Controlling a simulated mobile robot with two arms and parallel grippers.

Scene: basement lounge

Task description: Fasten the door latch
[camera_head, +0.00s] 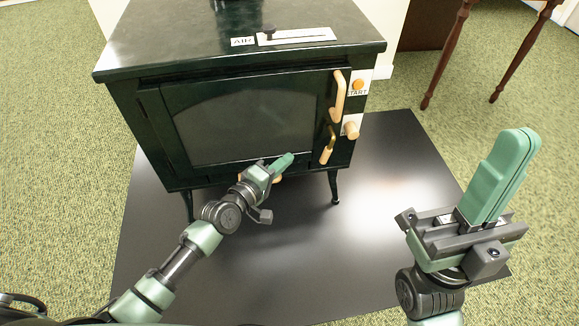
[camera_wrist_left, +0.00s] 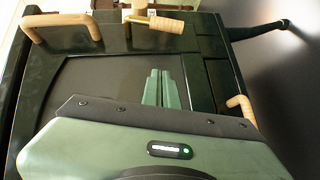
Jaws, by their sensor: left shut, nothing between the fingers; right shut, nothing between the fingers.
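The dark green stove has a door with a dark glass window (camera_head: 245,125), which looks closed. The door latch (camera_head: 327,146), a brass lever with a wooden grip, sits at the door's right edge below the curved wooden door handle (camera_head: 339,96). The latch (camera_wrist_left: 165,23) and the handle (camera_wrist_left: 62,22) also show at the top of the left wrist view. My left gripper (camera_head: 284,162) is shut and empty, in front of the door's lower part, left of and below the latch, apart from it. My right gripper (camera_head: 515,165) is shut and empty, raised at the right, away from the stove.
A start button (camera_head: 358,86) and a wooden knob (camera_head: 351,129) are right of the door. An air slider (camera_head: 268,32) is on the stove top. A wooden grip (camera_wrist_left: 239,104) shows below the door. The dark floor plate (camera_head: 390,160) is clear between the stove and my right gripper.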

